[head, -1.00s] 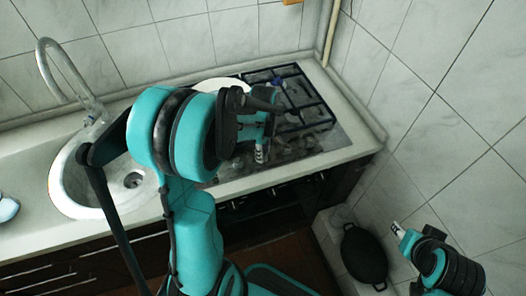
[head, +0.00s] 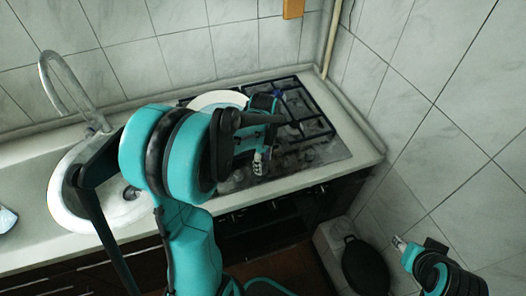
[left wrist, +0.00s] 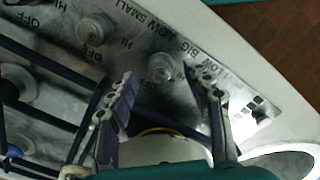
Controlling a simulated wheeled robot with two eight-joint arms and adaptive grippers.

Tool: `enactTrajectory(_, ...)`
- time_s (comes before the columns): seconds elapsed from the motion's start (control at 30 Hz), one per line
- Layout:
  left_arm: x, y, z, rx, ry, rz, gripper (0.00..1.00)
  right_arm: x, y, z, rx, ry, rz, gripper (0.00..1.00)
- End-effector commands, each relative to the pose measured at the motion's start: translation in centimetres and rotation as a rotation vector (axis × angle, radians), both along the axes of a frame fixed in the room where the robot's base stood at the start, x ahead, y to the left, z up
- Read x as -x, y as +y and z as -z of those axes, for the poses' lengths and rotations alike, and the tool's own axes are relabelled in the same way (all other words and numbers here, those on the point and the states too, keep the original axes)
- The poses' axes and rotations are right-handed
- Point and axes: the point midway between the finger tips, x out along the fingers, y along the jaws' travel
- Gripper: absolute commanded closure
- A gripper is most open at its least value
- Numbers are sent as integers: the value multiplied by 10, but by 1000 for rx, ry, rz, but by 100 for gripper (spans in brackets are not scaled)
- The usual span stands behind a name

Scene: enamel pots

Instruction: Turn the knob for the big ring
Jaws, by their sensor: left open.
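The hob (head: 318,156) is set in the counter, with knobs along its front edge. In the left wrist view a round pale knob (left wrist: 162,68) stands between the spread fingers of my left gripper (left wrist: 159,74). The words BIG and LOW are printed beside it. A second knob (left wrist: 95,30) with HI and OFF marks is further left, and a third knob (left wrist: 18,82) is at the left edge. In the head view my left gripper (head: 260,163) is over the hob's front, partly hidden by its arm. My right gripper (head: 398,243) is at lower right, away from the hob; its opening is unclear.
A white round dish or lid (head: 217,100) lies on the hob's left part, behind my left arm. The sink (head: 62,205) with a tall tap (head: 70,85) is at left. A tiled wall (head: 440,140) bounds the right. A black pan (head: 364,266) is low by the counter's right end.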

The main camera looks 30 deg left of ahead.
Motion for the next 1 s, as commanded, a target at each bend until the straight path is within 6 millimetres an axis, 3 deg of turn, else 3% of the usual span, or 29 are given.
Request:
enactTrajectory(0.3,1,0,-69,0,0,0,49,0,0,0,0,0,0,60)
enactTrajectory(0.5,0,0,-97,0,0,0,49,0,0,0,0,0,0,60)
enactTrajectory(1.0,0,0,-104,0,0,0,49,0,0,0,0,0,0,60)
